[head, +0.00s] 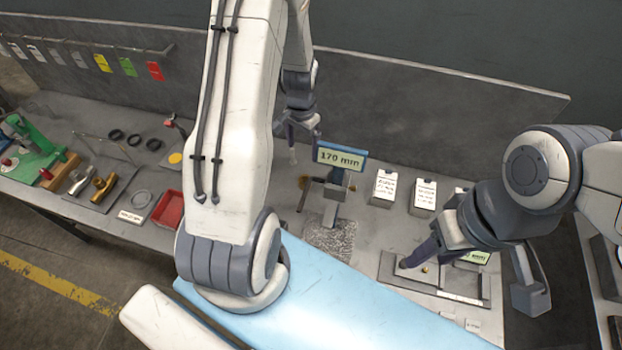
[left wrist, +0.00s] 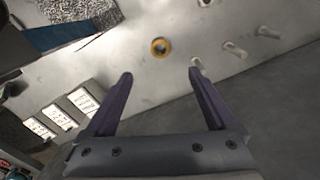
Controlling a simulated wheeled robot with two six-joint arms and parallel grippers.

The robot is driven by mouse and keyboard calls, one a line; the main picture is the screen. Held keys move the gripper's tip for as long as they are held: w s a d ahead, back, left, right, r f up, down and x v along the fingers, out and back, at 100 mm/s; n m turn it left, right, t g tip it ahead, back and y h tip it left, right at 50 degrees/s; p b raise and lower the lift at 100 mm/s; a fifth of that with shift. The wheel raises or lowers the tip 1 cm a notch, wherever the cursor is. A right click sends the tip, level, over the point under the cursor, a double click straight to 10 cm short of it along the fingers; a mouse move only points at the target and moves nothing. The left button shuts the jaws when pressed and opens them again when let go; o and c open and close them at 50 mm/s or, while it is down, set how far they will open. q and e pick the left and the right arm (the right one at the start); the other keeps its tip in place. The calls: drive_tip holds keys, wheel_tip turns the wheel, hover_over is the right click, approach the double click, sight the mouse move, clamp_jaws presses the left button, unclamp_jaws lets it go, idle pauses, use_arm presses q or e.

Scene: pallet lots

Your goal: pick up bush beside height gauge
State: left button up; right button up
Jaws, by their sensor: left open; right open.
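The height gauge (head: 331,190) stands on a speckled plate, its screen reading 170 mm.
Several pale pegs (left wrist: 235,48) lie near the bush in the wrist view. White labelled cards (head: 384,187) stand right of the gauge. The grey tray (head: 387,267) is at the front right. A red bin (head: 168,209) and rings lie left. A wall panel (head: 420,105) backs the bench.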

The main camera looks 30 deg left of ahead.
use_arm(q)
drive_tip(key=b, duration=0.4)
hover_over(305, 179)
wheel_tip(305, 179, down, 5)
wheel_tip(305, 179, down, 6)
drive_tip(key=shift+w+d+f, duration=0.1)
drive_tip(key=shift+w+f, duration=0.05)
drive_tip(key=f, duration=0.1)
drive_tip(key=f+p, duration=0.1)
drive_tip(key=f, duration=0.2)
drive_tip(key=shift+s+f, duration=0.15)
drive_tip(key=shift+s, duration=0.15)
drive_tip(key=shift+f+p, duration=0.3)
drive_tip(key=shift+f, duration=0.25)
drive_tip(key=shift+w, duration=0.1)
clamp_jaws()
